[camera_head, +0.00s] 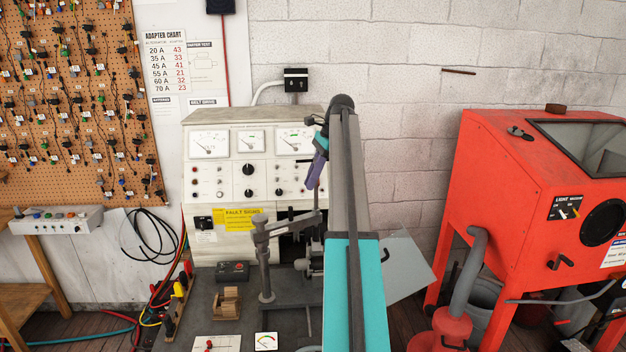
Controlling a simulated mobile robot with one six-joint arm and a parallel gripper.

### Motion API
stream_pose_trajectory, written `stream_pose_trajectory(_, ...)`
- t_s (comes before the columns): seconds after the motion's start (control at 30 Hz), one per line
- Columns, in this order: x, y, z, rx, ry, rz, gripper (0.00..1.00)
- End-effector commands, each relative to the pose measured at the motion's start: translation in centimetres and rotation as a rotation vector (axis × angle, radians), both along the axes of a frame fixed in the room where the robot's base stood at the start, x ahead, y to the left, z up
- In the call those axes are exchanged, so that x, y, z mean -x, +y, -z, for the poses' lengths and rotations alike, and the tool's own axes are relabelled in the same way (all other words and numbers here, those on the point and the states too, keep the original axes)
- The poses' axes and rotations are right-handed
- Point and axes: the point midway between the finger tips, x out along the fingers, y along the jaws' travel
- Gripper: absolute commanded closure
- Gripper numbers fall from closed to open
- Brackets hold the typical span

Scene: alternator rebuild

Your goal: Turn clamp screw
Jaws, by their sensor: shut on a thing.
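A grey bench clamp (264,262) stands upright on the dark test bench, its arm (291,222) reaching right. A thin tilted rod, the clamp screw (312,190), rises near the arm's right end. My gripper (316,165) is a small purple-grey shape at the end of my arm, pointing down. It is shut at the top of the screw. The fingertips are small and partly merged with the dark parts, so the exact grip is unclear. My grey and teal arm hides the area just right of the clamp.
A cream test cabinet (224,174) with gauges stands behind the clamp. A wooden block (227,303), a dark box (233,271) and a small gauge (266,341) lie on the bench (191,302). A red blast cabinet (497,190) stands right; cables hang left.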

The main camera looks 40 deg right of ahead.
Motion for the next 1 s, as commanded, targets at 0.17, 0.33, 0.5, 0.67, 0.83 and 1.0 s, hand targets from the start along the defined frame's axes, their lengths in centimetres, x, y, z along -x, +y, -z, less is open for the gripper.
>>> stream_pose_trajectory(0.17,0.0,0.0,0.1,0.001,0.001,0.0,1.0)
stream_pose_trajectory(0.33,0.0,0.0,0.1,0.001,0.0,0.0,0.7)
stream_pose_trajectory(0.5,0.0,0.0,0.1,0.001,0.0,0.001,0.7)
stream_pose_trajectory(0.67,0.0,0.0,0.1,0.0,0.0,0.002,0.9)
stream_pose_trajectory(0.83,-0.3,0.3,0.0,-0.003,-0.001,0.002,1.0)
stream_pose_trajectory(1.0,-1.8,2.2,-0.3,-0.025,-0.007,0.007,1.0)
